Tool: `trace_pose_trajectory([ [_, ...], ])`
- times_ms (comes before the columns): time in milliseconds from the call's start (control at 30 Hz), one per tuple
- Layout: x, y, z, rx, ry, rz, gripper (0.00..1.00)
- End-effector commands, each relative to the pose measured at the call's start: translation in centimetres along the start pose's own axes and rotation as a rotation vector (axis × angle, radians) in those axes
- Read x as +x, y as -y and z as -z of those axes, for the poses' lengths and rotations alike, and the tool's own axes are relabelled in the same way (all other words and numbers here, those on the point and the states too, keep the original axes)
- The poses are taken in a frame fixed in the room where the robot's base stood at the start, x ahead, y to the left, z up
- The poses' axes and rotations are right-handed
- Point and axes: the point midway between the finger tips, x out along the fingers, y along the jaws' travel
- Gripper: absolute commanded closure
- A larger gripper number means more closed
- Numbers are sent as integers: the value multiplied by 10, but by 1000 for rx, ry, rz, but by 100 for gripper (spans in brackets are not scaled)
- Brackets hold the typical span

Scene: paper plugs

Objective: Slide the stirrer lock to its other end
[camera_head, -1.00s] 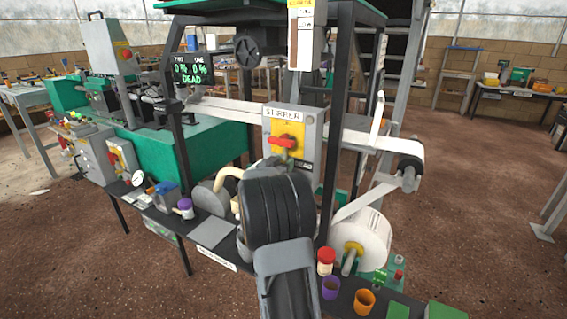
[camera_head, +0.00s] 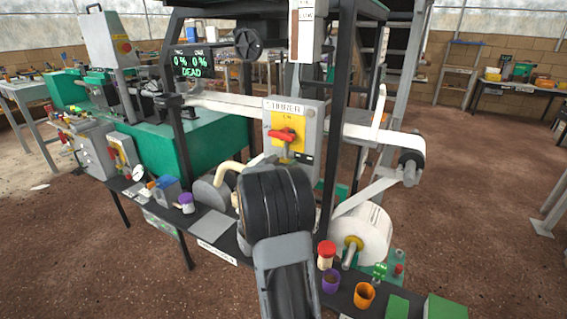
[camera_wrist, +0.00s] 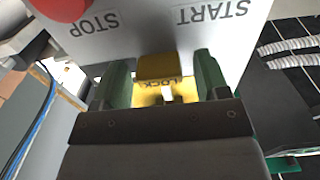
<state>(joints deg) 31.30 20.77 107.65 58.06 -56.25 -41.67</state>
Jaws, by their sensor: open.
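In the wrist view, the stirrer lock (camera_wrist: 158,68) is a yellow block marked LOCK on a yellow strip. It sits below a pale panel (camera_wrist: 165,30) with START and STOP lettering, upside down in the picture. My gripper (camera_wrist: 167,80) is open, with one green finger on each side of the lock. Small gaps seem to show between fingers and block; contact is hard to tell. In the head view, the grey STIRRER box (camera_head: 308,130) carries a red handle (camera_head: 283,136) on a yellow plate. My arm hides the gripper and the lock there.
A red button (camera_wrist: 62,8) is close by at the wrist view's top left. Ribbed hoses (camera_wrist: 290,55) run at the right. In the head view, a white paper roll (camera_head: 370,235) and several small cups, including an orange one (camera_head: 364,295), stand right of my arm.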

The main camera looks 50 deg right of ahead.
Motion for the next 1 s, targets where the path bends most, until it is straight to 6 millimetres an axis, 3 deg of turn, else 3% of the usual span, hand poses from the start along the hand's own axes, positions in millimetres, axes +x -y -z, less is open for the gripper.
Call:
trace_pose_trajectory([
  [400, -81, 1, 2, -1, 1, 5, 32],
  [600, -112, 1, 1, 0, 1, 5, 32],
  [1000, -130, 0, 0, 0, 2, 1, 32],
])
